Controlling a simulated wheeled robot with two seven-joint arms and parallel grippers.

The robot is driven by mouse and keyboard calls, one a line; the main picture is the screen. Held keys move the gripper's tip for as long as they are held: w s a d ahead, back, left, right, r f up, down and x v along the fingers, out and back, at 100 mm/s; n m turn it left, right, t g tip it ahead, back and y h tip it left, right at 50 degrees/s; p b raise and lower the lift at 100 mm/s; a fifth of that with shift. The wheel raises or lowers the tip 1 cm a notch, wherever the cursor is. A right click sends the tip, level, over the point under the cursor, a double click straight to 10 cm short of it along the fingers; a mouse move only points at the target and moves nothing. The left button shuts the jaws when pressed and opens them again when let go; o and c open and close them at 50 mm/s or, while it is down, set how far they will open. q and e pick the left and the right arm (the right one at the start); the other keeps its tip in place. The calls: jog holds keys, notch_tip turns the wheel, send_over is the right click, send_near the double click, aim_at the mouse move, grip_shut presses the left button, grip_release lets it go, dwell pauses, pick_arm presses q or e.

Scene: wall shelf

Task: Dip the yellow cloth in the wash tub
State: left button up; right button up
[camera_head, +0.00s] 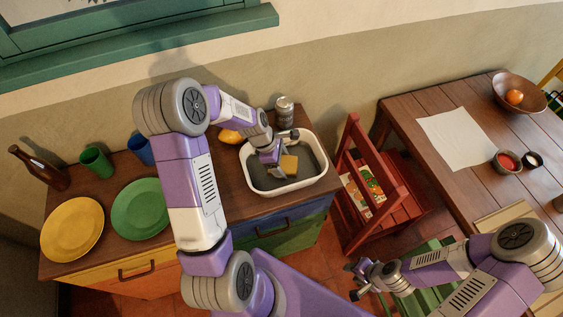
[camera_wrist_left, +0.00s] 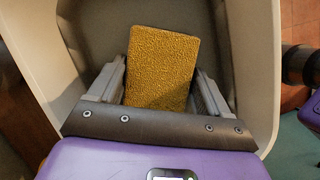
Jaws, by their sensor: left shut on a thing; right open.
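The yellow cloth (camera_head: 289,164) shows in the head view as a small yellow block shape inside the white wash tub (camera_head: 257,184), which has a dark grey inside. My left gripper (camera_head: 275,158) reaches into the tub from above and is shut on the cloth. In the left wrist view the cloth (camera_wrist_left: 161,68) sits between the two fingers of the left gripper (camera_wrist_left: 157,92), with the tub wall (camera_wrist_left: 255,60) around it. I cannot tell how deep the cloth sits. My right gripper (camera_head: 359,279) is open and empty at the lower middle, low in front of the red chair.
The tub stands on a wooden-topped cabinet (camera_head: 235,196). A can (camera_head: 284,112) and a yellow fruit (camera_head: 230,136) are behind it. Yellow (camera_head: 72,230) and green (camera_head: 140,209) plates, cups and a bottle are left. A red chair (camera_head: 390,205) and table (camera_head: 405,117) are right.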

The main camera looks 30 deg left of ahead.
pick_arm(q)
jog(key=shift+f, duration=0.3)
jog(key=shift+f, duration=0.15)
dwell(1.2)
notch_tip(320, 180, up, 13)
jog(key=p, duration=1.1)
dwell(1.2)
